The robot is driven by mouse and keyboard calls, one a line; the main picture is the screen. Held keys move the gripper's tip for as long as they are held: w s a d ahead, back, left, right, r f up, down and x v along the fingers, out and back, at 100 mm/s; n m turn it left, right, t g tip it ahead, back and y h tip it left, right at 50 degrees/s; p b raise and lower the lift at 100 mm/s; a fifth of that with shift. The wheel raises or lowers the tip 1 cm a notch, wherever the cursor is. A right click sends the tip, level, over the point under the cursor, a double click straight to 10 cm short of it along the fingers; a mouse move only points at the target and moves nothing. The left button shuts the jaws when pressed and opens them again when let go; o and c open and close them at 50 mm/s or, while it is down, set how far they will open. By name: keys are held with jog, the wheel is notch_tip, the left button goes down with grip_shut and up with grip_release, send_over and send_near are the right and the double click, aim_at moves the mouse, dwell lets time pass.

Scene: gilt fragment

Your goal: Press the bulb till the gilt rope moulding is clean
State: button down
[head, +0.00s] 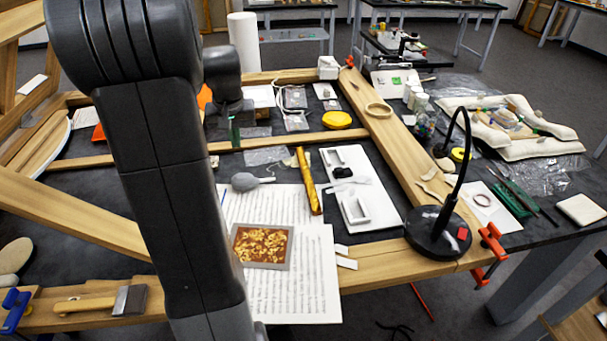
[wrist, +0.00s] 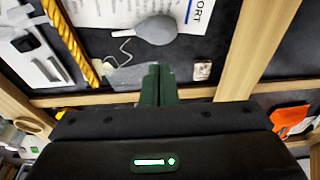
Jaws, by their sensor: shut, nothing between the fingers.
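The grey rubber bulb (head: 245,181) lies on its side at the top of the printed sheets, its thin nozzle pointing right. In the wrist view the bulb (wrist: 157,30) lies beyond my fingertips, apart from them. The gilt rope moulding (head: 308,185) lies on the dark table right of the bulb, partly over the paper. It also shows at the left of the wrist view (wrist: 72,42); I cannot tell how dirty its surface is. My gripper (head: 235,138) is behind the bulb in the head view. Its green fingers (wrist: 158,70) are shut and empty.
A shallow grey-rimmed tray (head: 236,261) of gold flakes lies on the papers. A white board (head: 378,205) with small parts is right of the moulding. Wooden beams (head: 270,147) cross the table, and a black lamp (head: 437,236) stands at the right.

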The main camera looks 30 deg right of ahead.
aim_at(242, 174)
jog(key=shift+r, duration=0.1)
jog(key=shift+w+r+p, duration=0.4)
jog(key=shift+w+r, duration=0.5)
jog(key=shift+r, duration=0.05)
jog(key=x, duration=0.4)
jog(key=s+p+x, duration=0.1)
jog(key=x, duration=0.7)
jog(key=shift+s+f, duration=0.1)
jog(key=shift+f, duration=0.45)
jog(key=shift+f+p, duration=0.3)
jog(key=shift+f, duration=0.15)
